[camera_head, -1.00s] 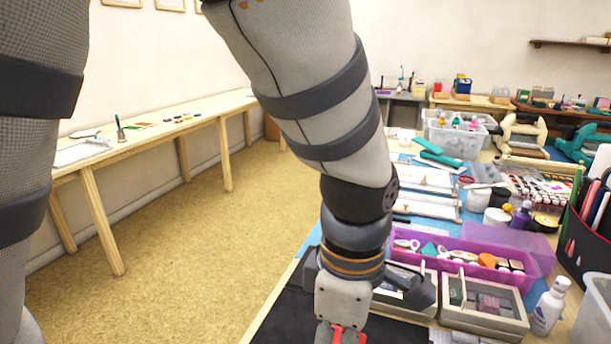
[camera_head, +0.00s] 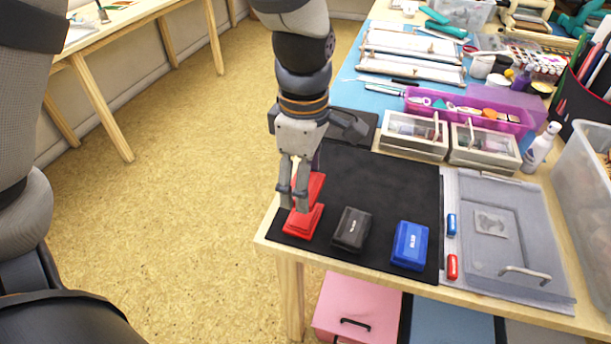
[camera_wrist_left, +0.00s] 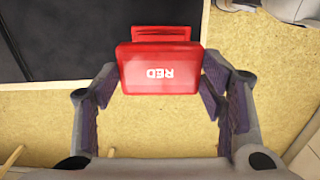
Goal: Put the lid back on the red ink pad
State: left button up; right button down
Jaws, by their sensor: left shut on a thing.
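My left gripper (camera_head: 294,198) is shut on the red lid (camera_head: 316,186), near the front left corner of the black mat. In the left wrist view the lid (camera_wrist_left: 158,75), marked RED, sits between the fingertips. The red ink pad (camera_head: 303,221) lies on the mat just below the gripper. In the left wrist view the pad (camera_wrist_left: 161,33) shows partly behind the lid, which looks nearer the camera. The fingers hide part of the lid, so I cannot tell whether lid and pad touch. My right gripper is not in view.
A black ink pad (camera_head: 351,229) and a blue ink pad (camera_head: 410,245) stand to the right on the black mat (camera_head: 385,185). A grey tray (camera_head: 515,270) lies further right. Wooden boxes (camera_head: 413,137) stand behind the mat. The table edge is close in front.

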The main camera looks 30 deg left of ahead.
pick_arm(q)
jog(key=shift+s+f, duration=0.1)
jog(key=shift+f, duration=2.7)
jog(key=shift+f, duration=0.6)
dwell(0.5)
jog(key=o, duration=0.9)
jog(key=shift+o, duration=0.5)
jog(key=shift+o, duration=1)
jog(key=shift+r, duration=0.1)
jog(key=shift+r, duration=3.45)
